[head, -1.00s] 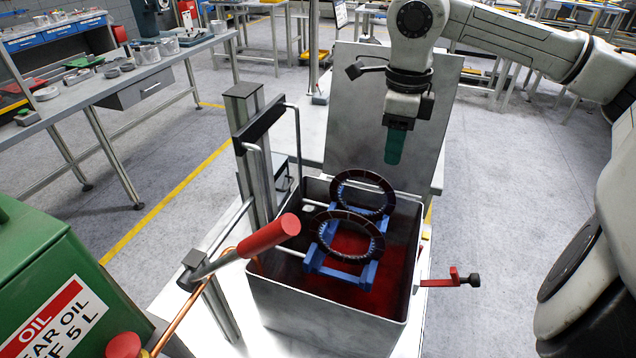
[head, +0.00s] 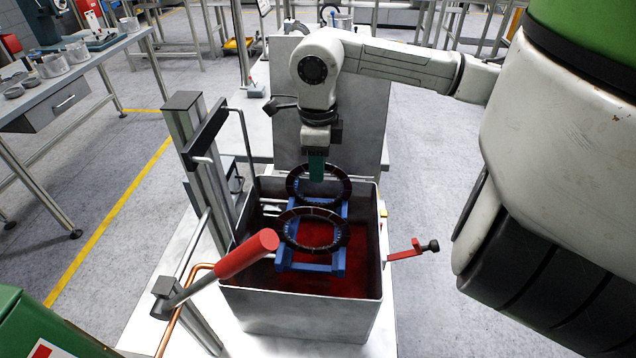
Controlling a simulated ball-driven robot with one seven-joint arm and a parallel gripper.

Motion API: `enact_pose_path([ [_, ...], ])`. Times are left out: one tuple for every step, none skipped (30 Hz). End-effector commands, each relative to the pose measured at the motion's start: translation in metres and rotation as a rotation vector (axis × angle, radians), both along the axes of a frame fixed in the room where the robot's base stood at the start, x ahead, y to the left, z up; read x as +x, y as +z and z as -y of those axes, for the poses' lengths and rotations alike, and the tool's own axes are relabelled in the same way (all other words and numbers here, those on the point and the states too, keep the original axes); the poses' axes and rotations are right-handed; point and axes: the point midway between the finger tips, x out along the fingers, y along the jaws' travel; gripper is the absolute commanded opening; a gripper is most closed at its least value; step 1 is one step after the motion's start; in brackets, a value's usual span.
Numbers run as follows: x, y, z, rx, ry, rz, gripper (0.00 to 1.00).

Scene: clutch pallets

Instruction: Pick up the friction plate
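Two dark ring-shaped friction plates stand tilted on a blue rack (head: 325,267) inside a grey metal tank (head: 300,312) with red liquid at its bottom. The near plate (head: 343,236) is in front; the far plate (head: 346,186) is behind it. My gripper (head: 316,178) points down with teal fingers at the far plate. The fingers overlap the top of that plate's rim in the picture and hide a small part of it. I cannot tell whether they touch it or straddle it. The fingers show as one block, so their opening is hidden.
A red-handled lever (head: 247,254) leans over the tank's left front. A metal post (head: 197,150) stands left of the tank, and a red clamp handle (head: 405,253) sticks out right. An upright grey panel (head: 375,120) rises behind my gripper.

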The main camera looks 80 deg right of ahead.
Motion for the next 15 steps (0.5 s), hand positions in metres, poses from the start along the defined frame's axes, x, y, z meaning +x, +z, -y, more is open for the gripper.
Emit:
enact_pose_path([
  [0.001,-0.003,-0.001,0.005,-0.001,0.002,0.33],
  [0.001,-0.008,-0.001,0.004,-0.002,0.001,0.33],
  [0.001,-0.014,0.000,0.004,-0.002,0.002,0.33],
  [0.001,-0.018,0.000,0.003,-0.002,0.002,0.33],
  [0.001,-0.020,0.000,0.002,-0.001,0.003,0.33],
  [0.001,-0.024,0.000,0.001,0.000,0.003,0.33],
  [0.001,-0.025,0.000,0.001,0.000,0.003,0.33],
  [0.001,-0.027,0.000,0.000,0.000,0.002,0.33],
  [0.001,-0.028,0.000,0.000,0.000,0.002,0.33],
  [0.001,-0.028,0.000,-0.001,0.000,0.002,0.33],
  [0.001,-0.028,0.000,-0.001,0.000,0.002,0.33],
  [0.001,-0.028,0.000,-0.001,0.000,0.002,0.33],
  [0.001,-0.028,0.000,-0.001,0.000,0.002,0.33],
  [0.001,-0.028,0.000,-0.001,0.000,0.002,0.33],
  [0.001,-0.028,0.000,-0.001,0.000,0.002,0.31],
])
